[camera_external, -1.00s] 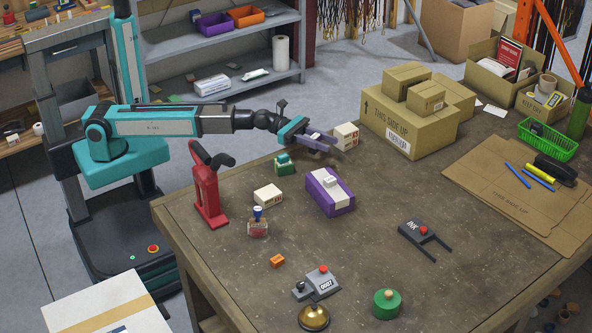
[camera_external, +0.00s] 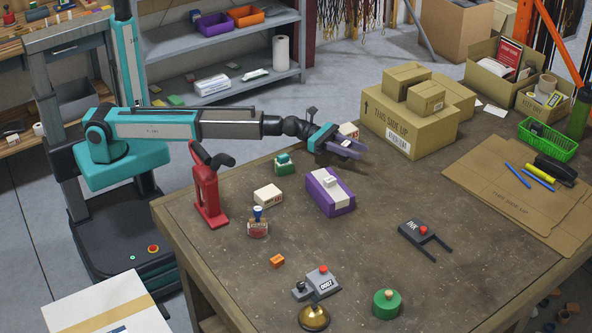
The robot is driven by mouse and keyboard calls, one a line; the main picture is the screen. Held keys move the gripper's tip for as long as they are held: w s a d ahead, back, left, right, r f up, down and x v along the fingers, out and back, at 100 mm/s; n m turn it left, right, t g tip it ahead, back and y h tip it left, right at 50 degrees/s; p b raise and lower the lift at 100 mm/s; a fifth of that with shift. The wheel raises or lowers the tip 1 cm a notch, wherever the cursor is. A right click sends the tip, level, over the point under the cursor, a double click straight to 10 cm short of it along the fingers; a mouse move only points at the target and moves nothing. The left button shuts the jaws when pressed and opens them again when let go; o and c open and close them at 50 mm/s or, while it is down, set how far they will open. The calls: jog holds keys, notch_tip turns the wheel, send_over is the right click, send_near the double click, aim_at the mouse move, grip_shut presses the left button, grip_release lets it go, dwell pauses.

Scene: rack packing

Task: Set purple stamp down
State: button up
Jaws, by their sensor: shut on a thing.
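My gripper (camera_external: 338,146) is above the far part of the table, at the end of my outstretched arm. It is shut on a pale purple piece (camera_external: 348,149), which I take to be the purple stamp. The piece is small here and its shape merges with the fingers. I cannot tell if it touches the table. A purple box with a pale band and a small white block on top (camera_external: 330,193) stands on the table, nearer the camera than my gripper.
A white box (camera_external: 349,130) is partly hidden behind my gripper. A green stamp (camera_external: 284,164), another white box (camera_external: 268,195) and a red upright tool (camera_external: 207,190) stand to the left. Cartons (camera_external: 408,125) stand to the right. The table right of the purple box is mostly clear.

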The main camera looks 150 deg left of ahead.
jog(key=shift+w+a, duration=0.1)
jog(key=shift+w, duration=0.05)
jog(key=shift+f+b, duration=0.55)
jog(key=shift+f, duration=1.2)
jog(key=shift+f, duration=0.2)
jog(key=o, duration=1)
jog(key=shift+o, duration=0.2)
jog(key=shift+r, duration=0.2)
jog(key=shift+p+v, duration=0.4)
jog(key=shift+v, duration=5.65)
jog(key=shift+f, duration=0.1)
